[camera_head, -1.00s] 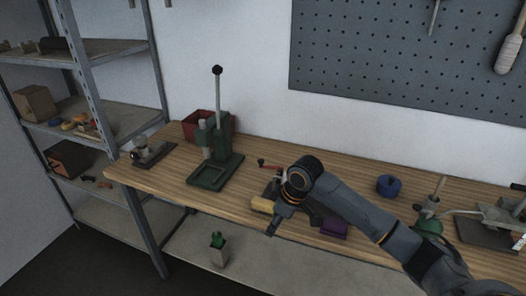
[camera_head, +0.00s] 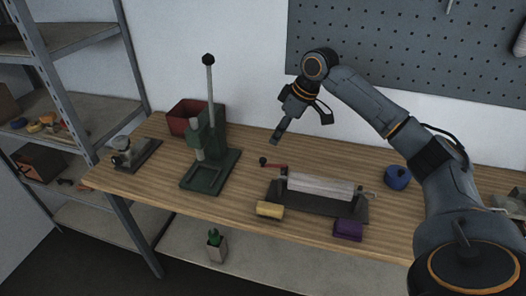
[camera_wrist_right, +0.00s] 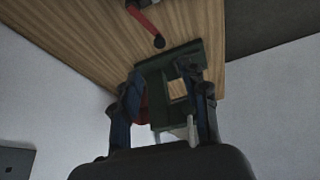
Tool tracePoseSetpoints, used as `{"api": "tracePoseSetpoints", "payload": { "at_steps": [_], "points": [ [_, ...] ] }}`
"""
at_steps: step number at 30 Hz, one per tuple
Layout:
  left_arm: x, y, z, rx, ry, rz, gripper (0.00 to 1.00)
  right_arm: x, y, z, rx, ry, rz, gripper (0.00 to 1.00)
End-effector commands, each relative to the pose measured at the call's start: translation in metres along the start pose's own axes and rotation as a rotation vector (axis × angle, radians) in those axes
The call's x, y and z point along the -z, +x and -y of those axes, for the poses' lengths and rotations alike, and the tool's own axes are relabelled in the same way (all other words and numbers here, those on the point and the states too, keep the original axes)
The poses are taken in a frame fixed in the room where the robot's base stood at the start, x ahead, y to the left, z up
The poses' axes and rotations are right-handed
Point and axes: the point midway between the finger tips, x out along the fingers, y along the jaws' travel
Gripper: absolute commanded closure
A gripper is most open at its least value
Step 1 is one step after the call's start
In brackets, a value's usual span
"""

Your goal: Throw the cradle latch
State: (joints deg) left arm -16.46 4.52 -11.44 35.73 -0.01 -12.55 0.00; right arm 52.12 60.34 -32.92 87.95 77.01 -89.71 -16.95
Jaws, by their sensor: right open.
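The cradle (camera_head: 340,208) is a dark base with end supports holding a pale grey bar (camera_head: 320,188) on the workbench. At its left end, a red lever (camera_head: 275,166) with a black knob (camera_head: 263,161) points left. The lever also shows at the top of the right wrist view (camera_wrist_right: 143,16). A small grey rod (camera_head: 371,195) sticks out at the right end. I cannot tell which part is the latch. My right gripper (camera_head: 277,136) is raised above and behind the lever, apart from it. In the wrist view its fingers (camera_wrist_right: 164,100) are spread and empty.
A yellow block (camera_head: 270,210) and a purple block (camera_head: 348,230) lie along the cradle's front. A green press (camera_head: 210,165) with a tall lever stands left, before a red bin (camera_head: 186,117). A blue round object (camera_head: 397,177) sits right. Bare wood lies between press and cradle.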

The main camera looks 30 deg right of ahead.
Motion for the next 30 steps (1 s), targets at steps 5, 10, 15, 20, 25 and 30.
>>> {"api": "tracePoseSetpoints", "payload": {
  "at_steps": [5, 10, 15, 20, 25, 30],
  "points": [
    [-0.038, -0.013, -0.006, -0.007, 0.0, 0.057, 0.21, 0.0, 0.04, 0.002, 0.005, 0.001, 0.004, 0.56],
    [-0.031, -0.019, -0.005, -0.006, 0.0, 0.048, 0.21, 0.0, 0.074, 0.001, 0.004, 0.002, 0.002, 0.56],
    [0.001, -0.022, 0.0, -0.001, 0.0, -0.001, 0.21, 0.001, 0.097, 0.001, 0.001, 0.001, 0.001, 0.56],
    [0.007, -0.023, 0.001, 0.0, 0.0, -0.009, 0.21, 0.0, 0.108, 0.001, 0.001, 0.0, 0.0, 0.56],
    [-0.006, -0.023, -0.001, -0.002, 0.0, 0.011, 0.21, 0.0, 0.11, 0.0, 0.0, 0.0, 0.0, 0.56],
    [-0.017, -0.024, -0.003, -0.004, 0.0, 0.027, 0.21, 0.0, 0.11, 0.0, 0.0, 0.0, 0.0, 0.66]
  ]
}}
